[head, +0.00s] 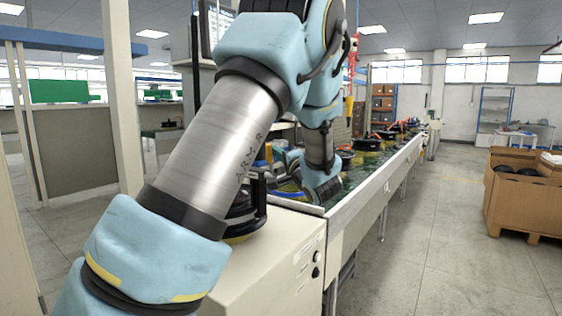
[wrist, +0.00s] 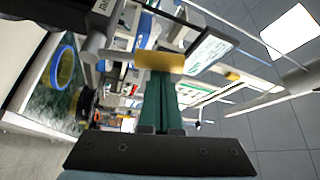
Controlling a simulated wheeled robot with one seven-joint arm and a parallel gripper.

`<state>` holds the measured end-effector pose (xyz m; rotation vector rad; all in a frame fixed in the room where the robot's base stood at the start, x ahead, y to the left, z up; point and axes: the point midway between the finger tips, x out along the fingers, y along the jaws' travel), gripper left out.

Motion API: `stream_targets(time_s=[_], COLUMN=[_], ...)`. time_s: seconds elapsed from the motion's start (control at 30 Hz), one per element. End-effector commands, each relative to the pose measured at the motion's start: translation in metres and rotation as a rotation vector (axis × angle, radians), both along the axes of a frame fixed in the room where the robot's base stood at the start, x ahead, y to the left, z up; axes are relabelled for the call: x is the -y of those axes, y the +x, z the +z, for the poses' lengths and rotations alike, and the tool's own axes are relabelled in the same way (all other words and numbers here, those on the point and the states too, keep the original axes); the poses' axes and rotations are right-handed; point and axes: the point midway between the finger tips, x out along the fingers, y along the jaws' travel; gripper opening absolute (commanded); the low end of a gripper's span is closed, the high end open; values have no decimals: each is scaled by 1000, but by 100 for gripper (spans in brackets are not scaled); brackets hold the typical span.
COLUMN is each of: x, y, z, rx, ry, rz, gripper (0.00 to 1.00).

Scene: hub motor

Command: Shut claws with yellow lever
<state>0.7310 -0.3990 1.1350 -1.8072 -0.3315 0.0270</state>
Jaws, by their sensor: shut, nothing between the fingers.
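A yellow lever grip (wrist: 160,62) lies across the wrist view, just beyond the tips of my gripper. A grey metal part (wrist: 95,45) is to its left and seems joined to it. My gripper (wrist: 160,98) has green fingers, shut together and empty, pointing at the grip. I cannot tell whether the tips touch it. In the head view my arm hides the lever. I cannot make out the claws clearly in either view.
A long conveyor (head: 376,165) with a green belt and several motor parts runs away to the right. A pale cabinet (head: 275,265) stands at its near end. A blue ring (wrist: 64,67) lies on the belt. A cardboard crate (head: 522,212) stands right; the aisle floor is clear.

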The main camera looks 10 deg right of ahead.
Motion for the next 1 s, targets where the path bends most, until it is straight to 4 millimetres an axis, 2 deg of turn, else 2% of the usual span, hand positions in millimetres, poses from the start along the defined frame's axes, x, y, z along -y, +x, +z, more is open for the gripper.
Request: stream_targets(time_s=[0.03, 0.3, 1.0], x=[-3, -13, -20], y=[-2, -12, -19], z=[-7, -7, -9], rx=[26, 153, 147], ry=[-27, -161, -157], rz=[1, 1, 1], gripper=[0, 0, 0])
